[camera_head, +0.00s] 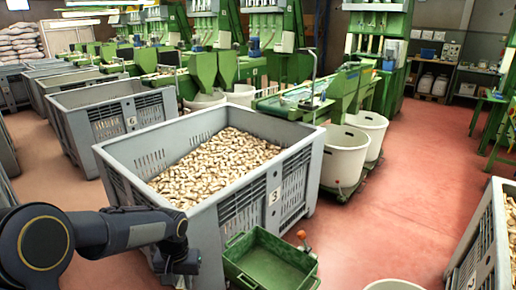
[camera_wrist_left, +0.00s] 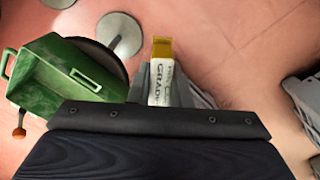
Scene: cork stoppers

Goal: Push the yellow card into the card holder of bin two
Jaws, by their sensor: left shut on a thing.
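In the left wrist view, a yellow card (camera_wrist_left: 162,47) with a white printed part reading "GRADE" sticks out from between the grey fingers of my left gripper (camera_wrist_left: 163,92). The gripper is shut on it. In the head view my left gripper (camera_head: 178,268) hangs at the bottom, in front of the near side of a large grey bin (camera_head: 120,172) marked 3; the card does not show there. I cannot make out a number two on any bin, nor a card holder. My right gripper is not in view.
A green crate (camera_head: 238,262) stands before the bin; it also shows in the left wrist view (camera_wrist_left: 35,75). Another cork bin (camera_head: 484,240) is at the right edge. A grey bin (camera_head: 85,98) marked 6 stands behind. White tubs (camera_head: 343,158) stand farther back.

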